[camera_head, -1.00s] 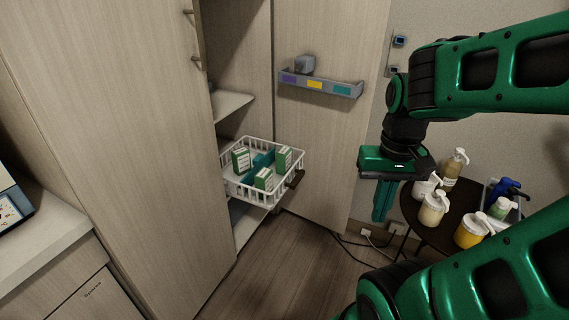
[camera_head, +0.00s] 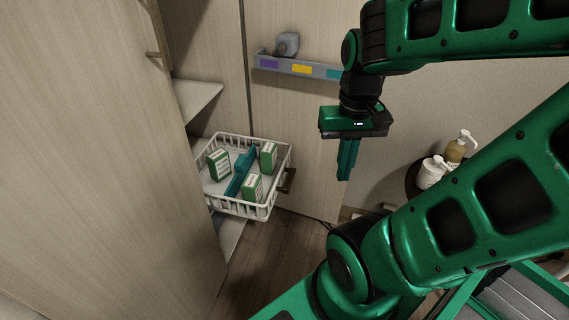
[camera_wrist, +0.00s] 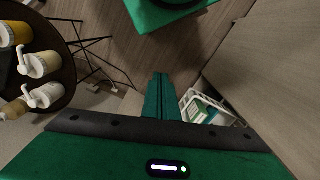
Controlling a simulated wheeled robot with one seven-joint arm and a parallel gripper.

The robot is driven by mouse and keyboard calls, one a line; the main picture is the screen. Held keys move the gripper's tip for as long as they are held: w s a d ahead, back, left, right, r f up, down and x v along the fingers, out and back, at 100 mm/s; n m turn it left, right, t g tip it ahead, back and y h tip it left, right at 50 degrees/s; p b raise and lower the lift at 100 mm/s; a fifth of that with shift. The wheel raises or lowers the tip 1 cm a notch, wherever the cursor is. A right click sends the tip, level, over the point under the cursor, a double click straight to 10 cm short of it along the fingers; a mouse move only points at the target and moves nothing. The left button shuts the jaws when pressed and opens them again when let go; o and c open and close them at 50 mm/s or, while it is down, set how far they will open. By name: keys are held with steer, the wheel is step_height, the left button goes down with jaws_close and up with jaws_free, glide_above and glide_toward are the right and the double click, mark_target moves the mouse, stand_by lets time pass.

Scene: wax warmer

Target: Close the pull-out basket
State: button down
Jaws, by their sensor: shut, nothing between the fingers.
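The white wire pull-out basket (camera_head: 262,210) juts out of the open cabinet in the head view, with a dark handle (camera_head: 288,180) on its front right side. It holds green-and-white boxes (camera_head: 219,165) and a teal divider (camera_head: 241,172). The basket also shows in the wrist view (camera_wrist: 203,104), to the right of my fingers. My gripper (camera_head: 346,176) points down with its fingers together and empty. In the head view it appears to the right of the basket, apart from it.
The cabinet's large door panel (camera_head: 95,150) stands at the left. A grey rack (camera_head: 300,66) is fixed to the panel behind the basket. A dark round table with pump bottles (camera_head: 431,171) stands at the right. Floor (camera_head: 270,255) shows below the basket.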

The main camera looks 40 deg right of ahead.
steer(key=shift+s+d, duration=0.1)
steer(key=m+t, duration=0.3)
steer(key=t, duration=0.5)
glide_above(293, 174)
steer(key=s+d, duration=0.1)
steer(key=s, duration=0.1)
step_height(293, 174, down, 30)
steer(key=shift+w+a+r, duration=0.1)
steer(key=shift+w+a, duration=0.15)
steer(key=shift+w, duration=0.3)
steer(key=shift+w+a+r, duration=0.1)
steer(key=shift+w+a, duration=0.15)
steer(key=shift+w, duration=0.25)
steer(key=shift+w+a, duration=0.5)
steer(key=shift+w, duration=0.2)
